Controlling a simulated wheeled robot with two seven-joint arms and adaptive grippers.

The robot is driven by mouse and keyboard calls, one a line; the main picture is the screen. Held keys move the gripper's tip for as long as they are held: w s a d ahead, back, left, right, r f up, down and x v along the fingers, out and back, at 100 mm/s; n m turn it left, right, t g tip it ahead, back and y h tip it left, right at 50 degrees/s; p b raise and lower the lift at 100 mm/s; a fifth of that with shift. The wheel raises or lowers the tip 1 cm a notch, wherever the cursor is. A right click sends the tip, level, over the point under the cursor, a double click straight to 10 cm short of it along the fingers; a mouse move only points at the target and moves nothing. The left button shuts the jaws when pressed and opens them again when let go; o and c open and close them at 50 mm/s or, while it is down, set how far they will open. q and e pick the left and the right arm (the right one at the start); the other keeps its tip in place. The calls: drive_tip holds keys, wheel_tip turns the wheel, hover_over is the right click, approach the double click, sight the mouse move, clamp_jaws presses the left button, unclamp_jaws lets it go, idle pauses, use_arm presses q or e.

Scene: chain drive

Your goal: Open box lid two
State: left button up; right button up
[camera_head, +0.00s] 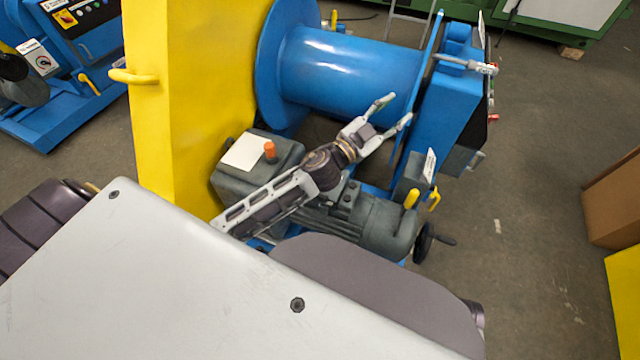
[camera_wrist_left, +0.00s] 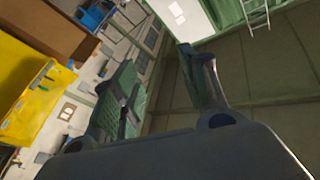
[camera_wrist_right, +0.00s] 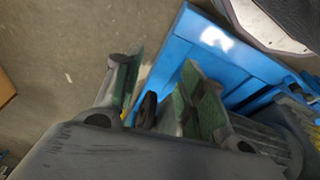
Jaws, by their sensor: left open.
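No box marked as two can be told apart. A large yellow cover (camera_head: 185,90) with a yellow bar handle (camera_head: 133,77) stands upright beside the blue drum; I cannot tell whether it is the lid. My left gripper (camera_head: 396,110) is open and empty in front of the blue drum (camera_head: 350,70), right of the yellow cover and apart from its handle. Its parted fingers also show in the left wrist view (camera_wrist_left: 160,65). My right gripper is outside the head view. In the right wrist view my right gripper (camera_wrist_right: 162,65) has its fingers apart with nothing between them.
A grey motor (camera_head: 375,222) and a grey gearbox (camera_head: 250,165) sit below my left arm. A blue housing (camera_head: 450,100) stands right of the drum. A cardboard box (camera_head: 615,200) and a yellow box (camera_head: 625,290) are at the right edge. Floor between is clear.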

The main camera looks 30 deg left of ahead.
use_arm(q)
drive_tip(key=s+d+r+m+g+h, duration=0.2)
drive_tip(key=s+d+m+g+h, duration=0.4)
drive_tip(key=d+m+g+h, duration=0.5)
drive_tip(key=s+f+m+g+y, duration=0.4)
drive_tip(key=f+m+g+y, duration=0.15)
drive_tip(key=f, duration=0.25)
drive_tip(key=a+f+m+g+y, duration=0.1)
drive_tip(key=a+f+g+y, duration=0.1)
drive_tip(key=a+f+y, duration=0.6)
drive_tip(key=w+a+f+n+y, duration=0.1)
drive_tip(key=a+y, duration=0.1)
drive_tip(key=a, duration=0.7)
drive_tip(key=w+a+f+n+y+b, duration=0.1)
drive_tip(key=a+y, duration=0.2)
drive_tip(key=a, duration=0.6)
drive_tip(key=shift+a+n+y, duration=0.15)
drive_tip(key=shift+n+y, duration=0.2)
use_arm(e)
drive_tip(key=s+f, duration=0.2)
drive_tip(key=f, duration=0.6)
drive_tip(key=s+f, duration=0.3)
drive_tip(key=f, duration=0.5)
drive_tip(key=shift+s+g, duration=0.3)
drive_tip(key=shift+s, duration=0.05)
use_arm(q)
drive_tip(key=shift+w+f, duration=0.1)
drive_tip(key=shift+f, duration=0.05)
